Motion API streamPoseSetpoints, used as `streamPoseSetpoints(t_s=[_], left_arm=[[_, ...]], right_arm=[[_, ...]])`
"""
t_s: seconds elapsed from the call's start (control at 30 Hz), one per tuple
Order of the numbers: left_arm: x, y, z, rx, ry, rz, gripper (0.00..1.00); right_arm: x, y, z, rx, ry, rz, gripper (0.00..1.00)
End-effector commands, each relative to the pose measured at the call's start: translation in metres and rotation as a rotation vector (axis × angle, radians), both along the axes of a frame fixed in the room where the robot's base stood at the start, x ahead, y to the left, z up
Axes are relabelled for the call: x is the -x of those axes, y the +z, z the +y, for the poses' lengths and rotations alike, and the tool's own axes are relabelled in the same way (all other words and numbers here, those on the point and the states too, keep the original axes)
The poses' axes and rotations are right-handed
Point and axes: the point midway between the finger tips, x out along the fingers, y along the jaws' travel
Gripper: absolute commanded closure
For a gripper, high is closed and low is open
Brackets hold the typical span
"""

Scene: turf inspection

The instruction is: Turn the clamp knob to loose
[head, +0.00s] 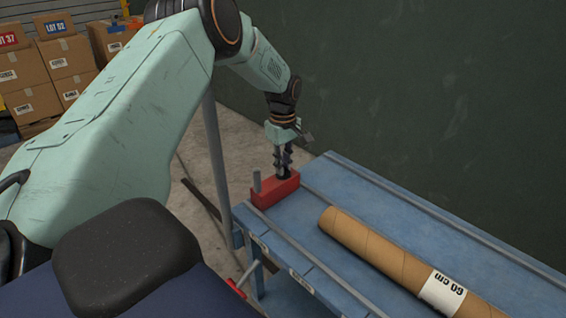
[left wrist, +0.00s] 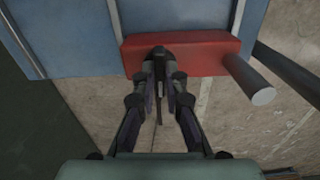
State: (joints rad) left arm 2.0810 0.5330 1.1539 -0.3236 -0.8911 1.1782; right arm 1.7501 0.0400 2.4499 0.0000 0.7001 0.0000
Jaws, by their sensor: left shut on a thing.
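The red clamp block (head: 273,190) sits on the near left corner of the blue bench. It also shows in the left wrist view (left wrist: 205,52). A dark clamp knob (left wrist: 160,52) sits on the block; in the head view only a dark bit of it shows below the fingers. My left gripper (head: 282,168) points down from above the block, and its fingers are shut on the knob. In the left wrist view the fingers (left wrist: 160,75) reach up to the knob from both sides. My right gripper is not in view.
A grey post (head: 257,182) stands up beside the block. The blue bench (head: 330,175) has rails along it. A cardboard tube (head: 385,250) marked 60 cm lies across it to the right. A red-handled lever (head: 236,288) sticks out at the bench's front. Boxes stand far left.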

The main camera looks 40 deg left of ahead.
Motion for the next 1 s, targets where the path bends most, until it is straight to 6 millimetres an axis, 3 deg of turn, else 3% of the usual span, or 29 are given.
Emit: streamPoseSetpoints(t_s=[0.5, 1.0], left_arm=[[0.001, 0.002, 0.0, -0.001, -0.403, 0.005, 1.0], [0.001, 0.0, 0.001, -0.001, -0.877, 0.003, 1.0]], right_arm=[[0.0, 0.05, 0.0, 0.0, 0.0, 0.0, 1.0], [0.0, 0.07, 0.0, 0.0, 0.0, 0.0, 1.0]])
